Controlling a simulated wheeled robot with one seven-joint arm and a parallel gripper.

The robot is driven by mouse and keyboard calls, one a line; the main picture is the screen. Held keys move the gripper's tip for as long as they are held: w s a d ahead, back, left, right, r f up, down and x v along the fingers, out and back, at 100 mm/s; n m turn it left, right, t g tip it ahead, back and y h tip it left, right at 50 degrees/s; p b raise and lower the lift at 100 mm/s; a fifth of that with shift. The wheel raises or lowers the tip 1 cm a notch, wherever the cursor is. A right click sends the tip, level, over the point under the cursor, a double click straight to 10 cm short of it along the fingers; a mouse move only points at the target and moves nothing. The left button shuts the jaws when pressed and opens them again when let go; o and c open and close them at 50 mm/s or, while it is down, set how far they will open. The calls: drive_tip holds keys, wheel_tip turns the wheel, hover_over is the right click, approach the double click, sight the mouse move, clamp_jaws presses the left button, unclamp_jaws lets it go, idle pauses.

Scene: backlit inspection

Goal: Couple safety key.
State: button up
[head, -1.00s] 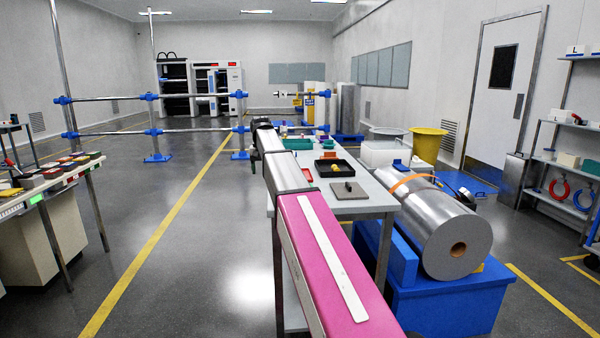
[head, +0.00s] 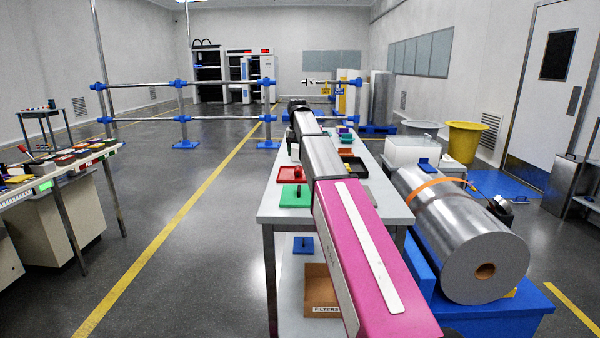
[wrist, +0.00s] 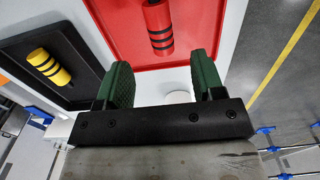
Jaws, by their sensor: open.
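In the wrist view, my gripper (wrist: 162,82) is open, with two green ridged fingers apart and nothing between them. Just beyond the fingertips, a red cylinder with black bands (wrist: 157,25) lies in a red tray (wrist: 118,28). A yellow cylinder with black bands (wrist: 46,66) lies in a black tray (wrist: 82,97) to the left. I cannot tell which piece is the safety key.
A green plate with a dark knob (head: 294,197) sits near the red tray on the grey table (head: 270,214). A filters box (head: 321,290) is on the shelf below. The floor left of the table is clear.

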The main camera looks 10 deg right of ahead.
sight(298, 167)
wheel_tip(298, 167, down, 8)
drive_tip(key=shift+r, duration=0.1)
drive_tip(key=c, duration=1)
